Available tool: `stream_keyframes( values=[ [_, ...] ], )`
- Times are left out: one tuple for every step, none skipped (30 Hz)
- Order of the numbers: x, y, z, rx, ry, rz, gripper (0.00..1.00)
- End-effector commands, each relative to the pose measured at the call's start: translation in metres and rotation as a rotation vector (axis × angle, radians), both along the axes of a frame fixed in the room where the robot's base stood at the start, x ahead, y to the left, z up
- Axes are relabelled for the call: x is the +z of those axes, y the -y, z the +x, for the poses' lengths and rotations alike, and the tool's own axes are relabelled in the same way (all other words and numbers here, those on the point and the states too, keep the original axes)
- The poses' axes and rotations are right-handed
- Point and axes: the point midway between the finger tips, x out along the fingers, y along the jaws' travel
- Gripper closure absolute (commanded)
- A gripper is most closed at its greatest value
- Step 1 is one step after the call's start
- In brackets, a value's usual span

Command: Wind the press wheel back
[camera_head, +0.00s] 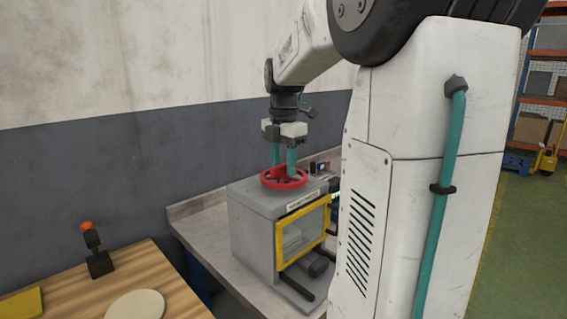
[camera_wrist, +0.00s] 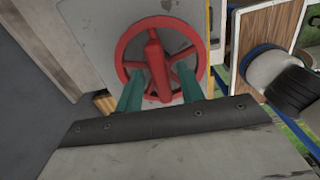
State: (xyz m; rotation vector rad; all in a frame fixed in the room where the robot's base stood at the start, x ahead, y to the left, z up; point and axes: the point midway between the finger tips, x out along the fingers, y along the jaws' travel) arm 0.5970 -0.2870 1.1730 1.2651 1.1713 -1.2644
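The red press wheel (camera_head: 301,182) lies flat on top of a grey press box (camera_head: 249,229) with a yellow-framed window. In the wrist view the red wheel (camera_wrist: 121,54) shows its spokes and a raised red bar handle (camera_wrist: 155,60). My gripper (camera_head: 284,170) points straight down over the wheel, its teal fingers reaching to about wheel height. In the wrist view my gripper (camera_wrist: 160,72) has its fingertips apart, one on each side of the handle. A gap shows beside the handle, so the fingers look open. Whether a fingertip touches the wheel is unclear.
The press stands on a grey bench (camera_head: 205,232) against the wall. A wooden table (camera_head: 163,272) at lower left holds a small black stand with an orange top (camera_head: 92,240), a pale round disc (camera_head: 136,306) and a yellow item (camera_head: 22,303). Small items stand behind the press.

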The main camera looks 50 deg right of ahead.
Motion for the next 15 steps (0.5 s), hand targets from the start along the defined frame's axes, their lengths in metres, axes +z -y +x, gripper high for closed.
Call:
stream_keyframes(
  values=[
    [0.003,0.000,0.000,0.000,0.002,-0.001,0.62],
    [0.006,0.000,0.000,0.000,0.002,-0.001,0.62],
    [0.011,0.000,0.000,0.000,0.002,-0.001,0.62],
    [0.015,0.000,0.000,0.000,0.002,-0.001,0.62],
    [0.021,0.000,0.001,0.000,0.003,-0.002,0.62],
    [0.028,0.000,0.000,0.000,0.003,-0.002,0.62],
    [0.033,0.000,0.001,0.000,0.003,-0.002,0.62],
    [0.039,0.000,0.001,0.000,0.004,-0.002,0.62],
    [0.046,0.000,0.001,0.000,0.003,-0.002,0.62],
    [0.051,0.000,0.001,0.000,0.004,-0.003,0.62],
    [0.055,0.000,0.000,0.000,0.003,-0.002,0.62],
    [0.061,0.000,0.001,0.000,0.003,-0.002,0.62],
    [0.065,0.000,0.001,0.000,0.004,-0.002,0.62],
    [0.068,0.000,0.001,0.000,0.003,-0.001,0.62],
    [0.071,0.000,0.001,0.000,0.002,-0.001,0.62]
  ],
)
